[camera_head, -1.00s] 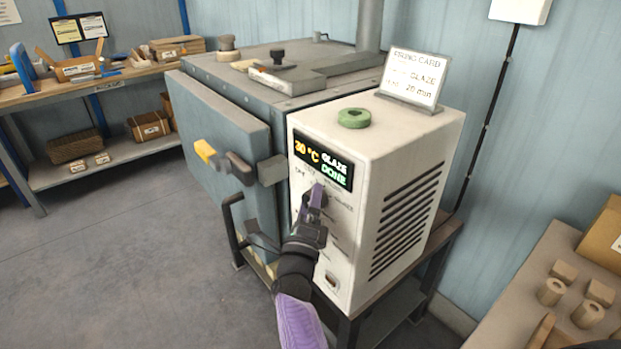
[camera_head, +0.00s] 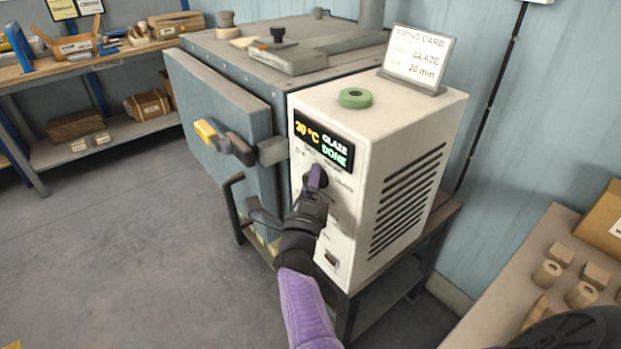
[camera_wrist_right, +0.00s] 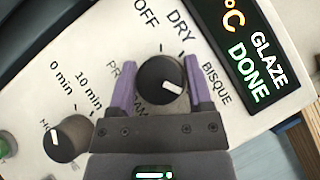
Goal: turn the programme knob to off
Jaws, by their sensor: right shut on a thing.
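The programme knob (camera_wrist_right: 161,82) is a round dark knob with a white mark, on the kiln's white control box (camera_head: 413,120). In the right wrist view its mark points to the lower right, below the BISQUE label. OFF and DRY are printed above it. My right gripper (camera_wrist_right: 160,84) has its purple fingers on either side of the knob, shut on it. In the head view the right gripper (camera_head: 316,178) covers most of the knob. The display (camera_head: 323,142) reads 30 °C, GLAZE, DONE. My left gripper is not in view.
A green ring (camera_head: 355,98) and a firing card (camera_head: 415,58) are on top. Open floor lies to the left.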

